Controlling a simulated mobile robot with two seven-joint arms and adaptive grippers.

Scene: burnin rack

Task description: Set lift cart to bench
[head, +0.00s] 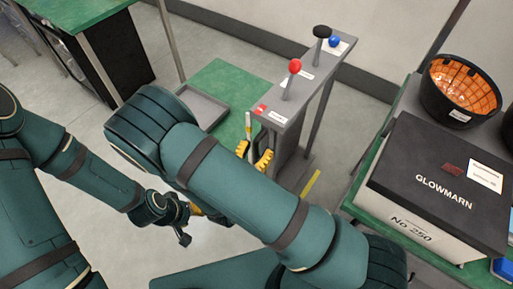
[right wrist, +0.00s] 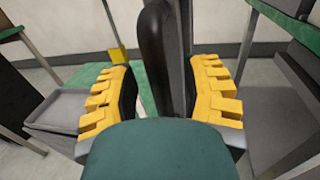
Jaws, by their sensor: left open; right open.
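The lift cart has a green platform (head: 215,82) with a grey tray (head: 203,108) on it, and a grey console (head: 300,85) on posts. On the console stand a lever with a red knob (head: 295,66) and a lever with a black knob (head: 322,32). The small labels are too small to read. My right gripper (head: 255,155) has yellow fingers and is open at the console's near end. In the right wrist view a black upright handle (right wrist: 157,55) shows between its spread fingers, with no clear contact. My left gripper (head: 185,213) is open, lower left, partly hidden behind my right arm.
A green-topped bench (head: 70,15) stands at the upper left. At the right, a green table (head: 362,165) holds a black-lidded GLOWMARN box (head: 430,185) and a black bin with an orange inside (head: 462,88). A yellow strip (head: 311,184) marks the floor. Open floor lies left of the cart.

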